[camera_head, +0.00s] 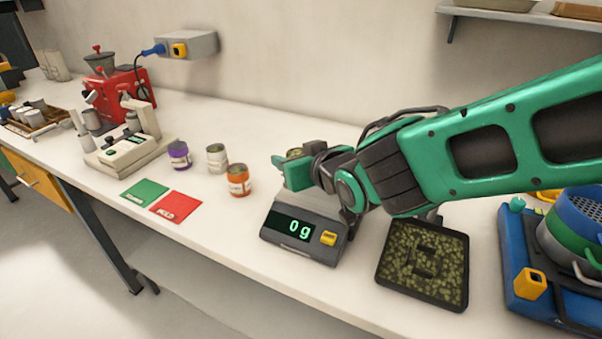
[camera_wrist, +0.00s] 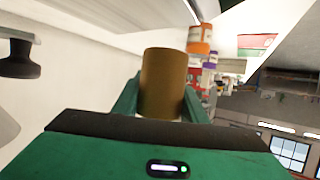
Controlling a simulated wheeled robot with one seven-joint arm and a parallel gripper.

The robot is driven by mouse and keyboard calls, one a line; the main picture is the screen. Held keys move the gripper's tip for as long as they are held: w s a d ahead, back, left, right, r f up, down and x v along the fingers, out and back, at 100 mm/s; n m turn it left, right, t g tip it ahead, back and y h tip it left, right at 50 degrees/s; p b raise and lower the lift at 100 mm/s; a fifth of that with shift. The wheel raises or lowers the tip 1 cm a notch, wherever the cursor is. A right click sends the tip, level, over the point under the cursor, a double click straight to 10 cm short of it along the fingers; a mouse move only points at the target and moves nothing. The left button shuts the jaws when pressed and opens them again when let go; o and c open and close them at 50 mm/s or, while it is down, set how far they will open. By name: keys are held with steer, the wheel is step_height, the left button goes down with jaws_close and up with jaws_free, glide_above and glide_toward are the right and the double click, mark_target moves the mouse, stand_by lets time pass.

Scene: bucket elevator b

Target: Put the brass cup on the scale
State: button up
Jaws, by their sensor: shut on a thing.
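In the wrist view my gripper (camera_wrist: 162,100) is shut on the brass cup (camera_wrist: 163,82), a brown-gold cylinder between the green fingers. In the head view my gripper (camera_head: 288,165) is above the back left part of the scale (camera_head: 304,228). The cup is mostly hidden there; only a bit of it (camera_head: 294,152) shows by the fingers. The scale is grey with a black display reading 0 g and a yellow button. Its plate is partly covered by my arm.
A black tray of green beans (camera_head: 397,262) stands right of the scale. A blue device (camera_head: 520,255) is farther right. Orange (camera_head: 239,180), white (camera_head: 217,158) and purple (camera_head: 179,155) jars stand to the left, near green (camera_head: 144,192) and red (camera_head: 176,206) cards.

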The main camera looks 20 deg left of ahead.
steer(key=shift+w+d+f, duration=0.2)
steer(key=shift+w+f, duration=0.15)
steer(key=shift+w, duration=0.25)
steer(key=shift+w+d+f, duration=0.15)
steer(key=shift+w+f, duration=0.2)
steer(key=shift+w, duration=0.2)
steer(key=shift+f, duration=2)
steer(key=o, duration=1.2)
steer(key=shift+f, duration=0.15)
steer(key=shift+s+d+r, duration=0.15)
steer(key=shift+r, duration=0.1)
steer(key=v, duration=1)
steer(key=shift+v, duration=0.75)
